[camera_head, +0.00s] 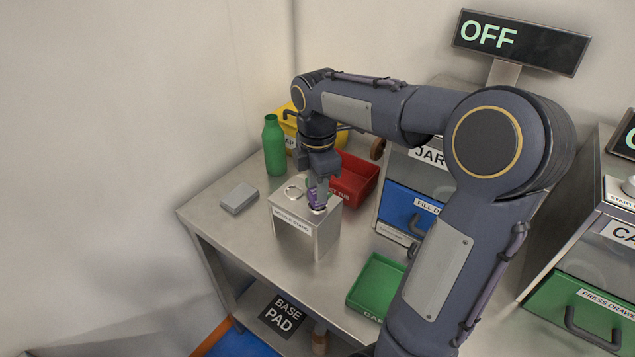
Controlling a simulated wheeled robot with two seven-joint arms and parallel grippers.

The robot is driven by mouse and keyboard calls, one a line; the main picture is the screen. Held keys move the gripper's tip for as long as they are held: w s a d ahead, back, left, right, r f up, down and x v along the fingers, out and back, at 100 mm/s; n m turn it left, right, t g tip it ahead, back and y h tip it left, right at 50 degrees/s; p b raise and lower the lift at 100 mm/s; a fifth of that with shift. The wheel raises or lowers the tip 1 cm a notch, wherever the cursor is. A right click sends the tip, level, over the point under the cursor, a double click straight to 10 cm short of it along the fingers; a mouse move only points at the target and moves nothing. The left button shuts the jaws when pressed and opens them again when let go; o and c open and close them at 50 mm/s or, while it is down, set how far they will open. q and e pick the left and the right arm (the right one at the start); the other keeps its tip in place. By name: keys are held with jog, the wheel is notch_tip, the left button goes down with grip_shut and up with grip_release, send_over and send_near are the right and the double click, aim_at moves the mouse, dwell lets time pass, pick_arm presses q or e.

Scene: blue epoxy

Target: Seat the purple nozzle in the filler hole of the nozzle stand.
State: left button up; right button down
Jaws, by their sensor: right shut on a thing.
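The nozzle stand (292,224) is a pale metal box with a label on its front, standing on the steel table. A light ring (293,192) shows at the left of its top. The purple nozzle (317,201) is at the right of the stand's top, below my right gripper (318,191). My right gripper points down and is shut on the nozzle. I cannot tell whether the nozzle touches the stand top or sits in a hole, as the fingers and the small size hide its lower end. My left gripper is not in view.
A green bottle (274,147) and a grey block (239,198) stand left of the stand. A red tub (355,181) and yellow bin (285,124) are behind. A green tray (375,286) and a blue-drawer machine (401,207) are to the right. Table in front-left is clear.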

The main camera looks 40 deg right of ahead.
jog(key=shift+f, duration=0.25)
jog(key=c, duration=1.3)
grip_release()
jog(key=shift+c, duration=0.2)
jog(key=o, duration=0.4)
jog(key=shift+s+r, duration=0.15)
jog(key=shift+r, duration=0.15)
jog(key=shift+w+r+p, duration=0.15)
jog(key=shift+r+p, duration=0.4)
jog(key=shift+w+r+p, duration=0.15)
jog(key=shift+r+p, duration=0.4)
notch_tip(320, 180, up, 3)
jog(key=shift+s+f+p, duration=0.1)
jog(key=shift+f+p, duration=0.1)
jog(key=shift+p, duration=1.05)
jog(key=shift+f, duration=0.1)
